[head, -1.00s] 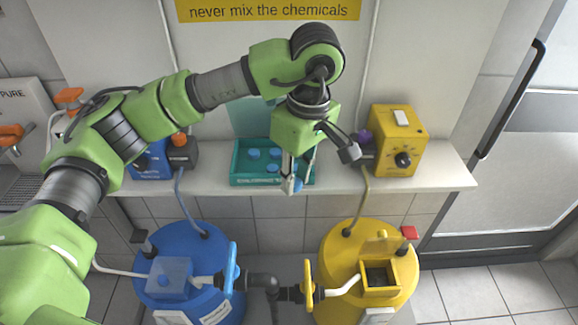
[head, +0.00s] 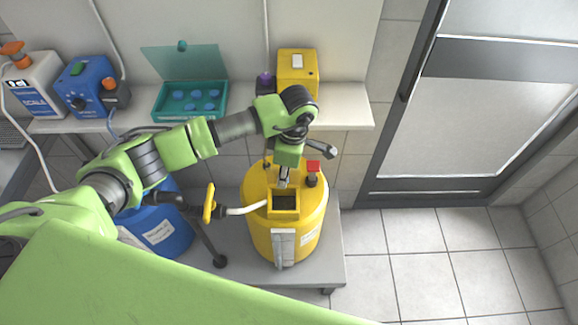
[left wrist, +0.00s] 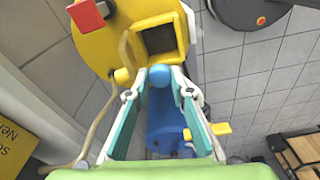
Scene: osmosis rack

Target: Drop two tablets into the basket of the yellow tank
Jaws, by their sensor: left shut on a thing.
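The yellow tank (head: 312,228) stands in the middle of the head view, with the dark square opening of its basket (head: 285,213) on top. My left gripper (head: 284,182) is just behind this opening, above the tank. In the left wrist view, the left gripper (left wrist: 160,80) is shut on a blue tablet (left wrist: 160,76), held between its fingertips beside the basket (left wrist: 181,37) opening in the picture. The teal tray (head: 163,115) on the shelf has its lid up and holds several blue tablets (head: 213,94). The inside of the basket is dark. My right gripper is not in view.
A blue tank (head: 172,236) stands left of the yellow one, joined by piping with a yellow valve handle (head: 209,204). A red-topped fitting (head: 313,166) rises close to the gripper. A yellow box (head: 297,75) is on the shelf behind. The floor at right is clear.

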